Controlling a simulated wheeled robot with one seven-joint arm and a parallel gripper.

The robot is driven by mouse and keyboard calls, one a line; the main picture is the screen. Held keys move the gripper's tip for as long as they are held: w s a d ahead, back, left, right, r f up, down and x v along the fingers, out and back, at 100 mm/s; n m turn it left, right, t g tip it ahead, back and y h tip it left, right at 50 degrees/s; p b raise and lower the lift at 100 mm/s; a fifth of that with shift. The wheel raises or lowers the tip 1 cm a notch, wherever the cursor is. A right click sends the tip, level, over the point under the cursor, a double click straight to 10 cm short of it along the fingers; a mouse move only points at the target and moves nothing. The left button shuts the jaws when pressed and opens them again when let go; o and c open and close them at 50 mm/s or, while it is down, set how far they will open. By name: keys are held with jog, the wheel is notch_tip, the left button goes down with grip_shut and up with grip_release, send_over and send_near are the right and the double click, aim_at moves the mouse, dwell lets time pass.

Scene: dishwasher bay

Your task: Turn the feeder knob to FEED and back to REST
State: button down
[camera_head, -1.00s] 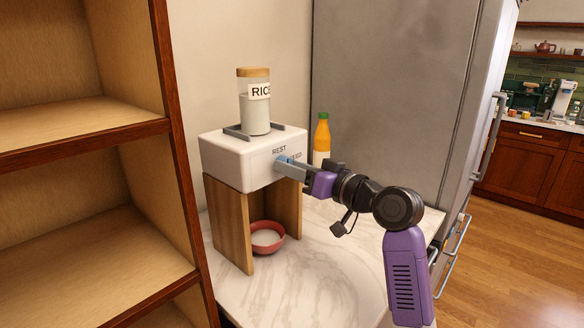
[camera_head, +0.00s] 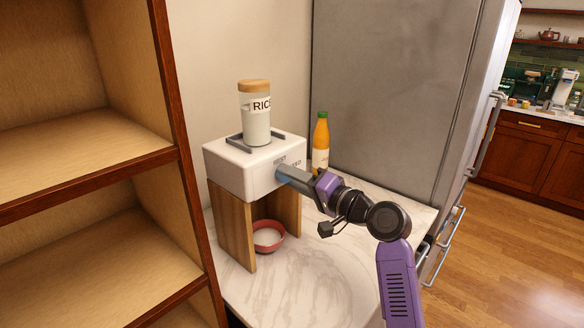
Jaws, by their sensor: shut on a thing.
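The white feeder box (camera_head: 235,172) stands on wooden side panels, with REST and FEED lettering on its front, partly covered by my gripper. A jar labelled RICE (camera_head: 256,125) with a wooden lid stands on top. My gripper (camera_head: 283,172) is shut at the feeder's front, on the knob, which is mostly hidden by the fingers; a bit of blue shows there. The knob's exact angle cannot be told. A red bowl (camera_head: 281,244) with white contents sits on the counter under the box, between the panels.
An orange bottle (camera_head: 321,140) stands behind and right of the feeder, close to my gripper. The marble counter (camera_head: 310,285) in front is clear. Wooden shelves (camera_head: 85,150) rise on the left and a grey fridge (camera_head: 400,90) stands at the right.

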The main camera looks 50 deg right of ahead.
jog(key=shift+m+p, duration=2.35)
jog(key=shift+m, duration=1.55)
jog(key=shift+f+m, duration=0.1)
jog(key=shift+m, duration=0.2)
jog(key=c, duration=0.9)
grip_release()
jog(key=shift+c, duration=0.2)
